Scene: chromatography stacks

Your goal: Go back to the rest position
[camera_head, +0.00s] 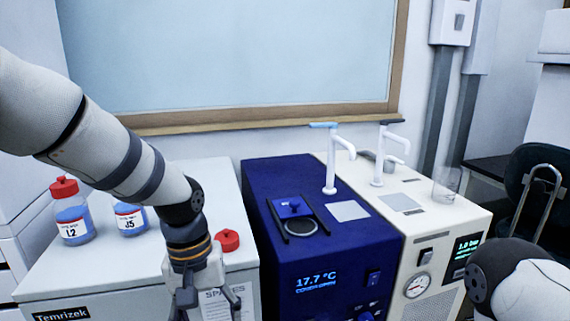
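My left arm reaches in from the upper left across the white cabinet. My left gripper (209,300) points down in front of the cabinet's front face, fingers apart, with nothing seen between them. The fingertips are near the bottom edge of the picture. Part of my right arm shows at the lower right; its gripper is out of view. A bottle marked L2 (73,223) with a red cap stands on the cabinet (75,277). A bottle marked J5 (130,220) stands beside it, its top hidden by my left arm. A red cap (228,240) lies near the cabinet's right side.
A dark blue unit (262,198) showing 17.7 °C has a blue sliding cover (291,208) behind a round dark opening. A cream unit (440,222) with a gauge stands to its right. White taps (331,160) rise behind. A glass beaker (446,184) sits at the right. A dark chair (540,190) stands beyond.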

